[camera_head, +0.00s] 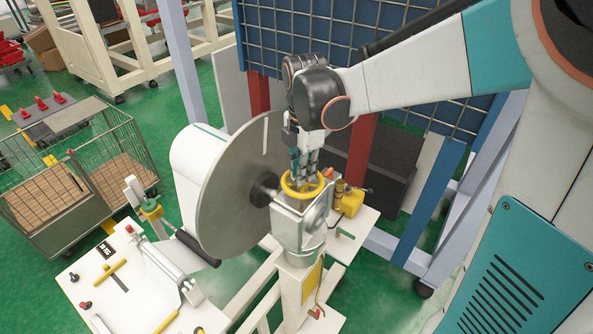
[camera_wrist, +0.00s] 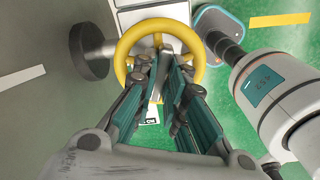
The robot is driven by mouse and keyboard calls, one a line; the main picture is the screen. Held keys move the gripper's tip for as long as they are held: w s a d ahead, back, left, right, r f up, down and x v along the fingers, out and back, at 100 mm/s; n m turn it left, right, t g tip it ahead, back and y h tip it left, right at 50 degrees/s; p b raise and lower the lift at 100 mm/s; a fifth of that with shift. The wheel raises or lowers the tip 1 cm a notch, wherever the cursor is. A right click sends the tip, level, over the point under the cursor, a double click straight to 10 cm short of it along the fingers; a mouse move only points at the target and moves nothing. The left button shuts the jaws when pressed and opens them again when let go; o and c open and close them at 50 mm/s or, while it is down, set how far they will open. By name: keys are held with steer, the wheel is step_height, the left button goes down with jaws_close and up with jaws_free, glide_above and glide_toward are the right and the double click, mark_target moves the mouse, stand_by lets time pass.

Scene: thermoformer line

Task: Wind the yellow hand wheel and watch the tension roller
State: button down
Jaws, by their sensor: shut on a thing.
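The yellow hand wheel (camera_head: 306,184) sits on top of a grey housing beside a large round disc. My gripper (camera_head: 306,176) reaches down onto the wheel from above. In the wrist view the wheel (camera_wrist: 133,38) lies at the top middle, and my gripper's fingers (camera_wrist: 160,75) are at its near side and inside its ring. The fingers are shut on the wheel; the exact contact is partly hidden by them. A dark roller (camera_head: 196,248) lies in front of the disc, sloping down to the right; I cannot tell whether it is the tension roller.
The large grey disc (camera_head: 235,185) stands close to the left of the wheel. A white panel (camera_head: 85,275) with a yellow T-handle (camera_head: 111,271) is at the lower left. A wire cage cart (camera_head: 50,225) stands farther left. A blue mesh rack (camera_head: 330,40) is behind my arm. Green floor (camera_head: 380,300) shows at the lower right.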

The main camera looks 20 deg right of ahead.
steer(key=n, duration=0.3)
steer(key=shift+n, duration=0.3)
steer(key=shift+n+b, duration=0.4)
steer(key=shift+n, duration=0.8)
steer(key=c, duration=1.6)
jaws_free()
steer(key=shift+o, duration=0.2)
steer(key=shift+r, duration=0.1)
